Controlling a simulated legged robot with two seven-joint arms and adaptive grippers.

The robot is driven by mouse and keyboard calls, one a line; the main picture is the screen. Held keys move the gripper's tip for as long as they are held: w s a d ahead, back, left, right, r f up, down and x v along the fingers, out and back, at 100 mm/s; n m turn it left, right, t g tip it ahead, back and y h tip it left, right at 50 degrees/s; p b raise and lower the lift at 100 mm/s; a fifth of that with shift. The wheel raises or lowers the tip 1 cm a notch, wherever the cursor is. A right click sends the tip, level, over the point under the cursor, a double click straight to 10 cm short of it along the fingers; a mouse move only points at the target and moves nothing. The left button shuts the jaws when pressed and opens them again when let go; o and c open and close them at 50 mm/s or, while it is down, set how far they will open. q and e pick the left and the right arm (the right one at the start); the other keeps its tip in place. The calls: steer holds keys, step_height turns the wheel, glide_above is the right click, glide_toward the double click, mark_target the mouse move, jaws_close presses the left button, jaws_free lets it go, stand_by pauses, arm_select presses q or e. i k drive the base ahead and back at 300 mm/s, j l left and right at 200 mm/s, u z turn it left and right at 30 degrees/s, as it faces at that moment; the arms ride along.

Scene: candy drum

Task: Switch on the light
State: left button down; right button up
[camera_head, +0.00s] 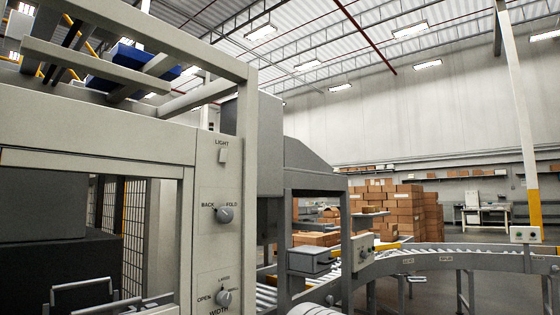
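The light switch (223,156) is a small pale rocker under the word LIGHT. It sits near the top of the grey control panel (209,250) on the machine's upright post, left of the middle of the view. Its on or off position is too small to tell. Nothing covers it. Neither gripper can be made out in the view. A rounded white part at the bottom edge is cut off, and I cannot tell what it is.
Below the switch are a BACK/FOLD knob (225,214) and a WIDTH knob (223,298). The machine's frame (100,130) fills the left. A roller conveyor (430,258) curves right, with stacked cardboard boxes (405,215) behind it. The space before the panel looks clear.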

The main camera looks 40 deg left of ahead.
mark_target(223, 152)
steer(key=i+l+u, duration=0.1)
steer(key=i+u, duration=0.35)
steer(key=i+l+u, duration=0.45)
steer(key=i, duration=0.2)
steer(key=i+l+u, duration=0.85)
steer(key=l+u, duration=0.2)
steer(key=i+l+u, duration=0.1)
steer(key=l+u, duration=0.2)
steer(key=i+l+u, duration=0.1)
steer(key=l+u, duration=0.2)
steer(key=l, duration=0.15)
steer(key=l+u, duration=0.3)
steer(key=i+l, duration=0.05)
steer(key=l, duration=0.05)
